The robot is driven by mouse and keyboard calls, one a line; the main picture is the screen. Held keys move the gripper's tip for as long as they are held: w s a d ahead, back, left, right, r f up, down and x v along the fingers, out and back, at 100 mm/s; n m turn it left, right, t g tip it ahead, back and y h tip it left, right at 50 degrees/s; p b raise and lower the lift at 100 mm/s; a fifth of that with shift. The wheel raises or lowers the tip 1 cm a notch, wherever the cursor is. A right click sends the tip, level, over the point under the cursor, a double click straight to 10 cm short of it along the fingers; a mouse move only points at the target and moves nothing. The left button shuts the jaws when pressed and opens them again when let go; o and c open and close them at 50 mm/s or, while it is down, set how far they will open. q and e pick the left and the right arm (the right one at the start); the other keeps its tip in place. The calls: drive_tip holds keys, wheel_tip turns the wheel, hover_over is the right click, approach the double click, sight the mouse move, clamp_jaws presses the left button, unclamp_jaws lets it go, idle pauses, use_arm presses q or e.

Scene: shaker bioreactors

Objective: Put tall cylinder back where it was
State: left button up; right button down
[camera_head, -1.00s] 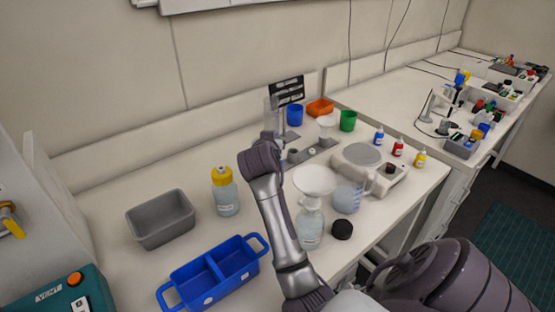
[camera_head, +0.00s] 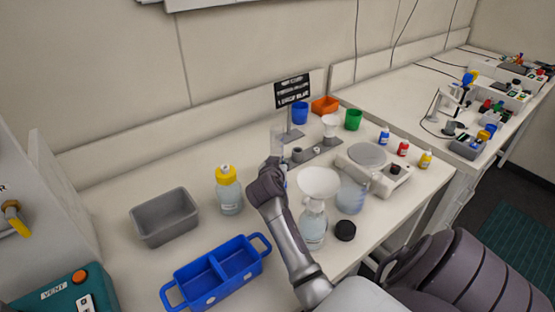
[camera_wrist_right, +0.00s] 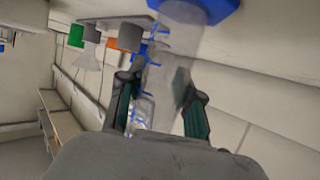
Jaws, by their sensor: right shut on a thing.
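The tall cylinder is clear with blue marks and a blue base. In the right wrist view the clear cylinder (camera_wrist_right: 174,55) runs between the two fingers of my right gripper (camera_wrist_right: 160,105), which is shut on it. Its blue base (camera_wrist_right: 205,8) is at the top of that view. In the head view only the faint upper part of the cylinder (camera_head: 277,140) shows above my right wrist, in front of the black sign's post. My right arm hides the gripper fingers and the cylinder's lower part there. My left gripper is not in view.
A grey stand (camera_head: 317,152) with a white funnel is just right of the cylinder. A yellow-capped bottle (camera_head: 229,192) stands left of my arm.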

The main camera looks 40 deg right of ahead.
drive_tip(key=shift+f, duration=0.2)
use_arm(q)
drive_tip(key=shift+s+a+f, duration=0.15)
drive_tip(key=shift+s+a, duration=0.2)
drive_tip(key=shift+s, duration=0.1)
use_arm(e)
drive_tip(key=c, duration=0.8)
unclamp_jaws()
drive_tip(key=shift+r, duration=0.1)
drive_tip(key=shift+o, duration=0.2)
drive_tip(key=shift+r, duration=0.25)
drive_tip(key=shift+s+a, duration=0.15)
drive_tip(key=shift+a, duration=0.1)
use_arm(q)
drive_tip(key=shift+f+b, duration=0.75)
drive_tip(key=shift+b, duration=0.1)
use_arm(e)
drive_tip(key=v, duration=1.1)
drive_tip(key=shift+s+r, duration=0.15)
drive_tip(key=shift+r, duration=0.05)
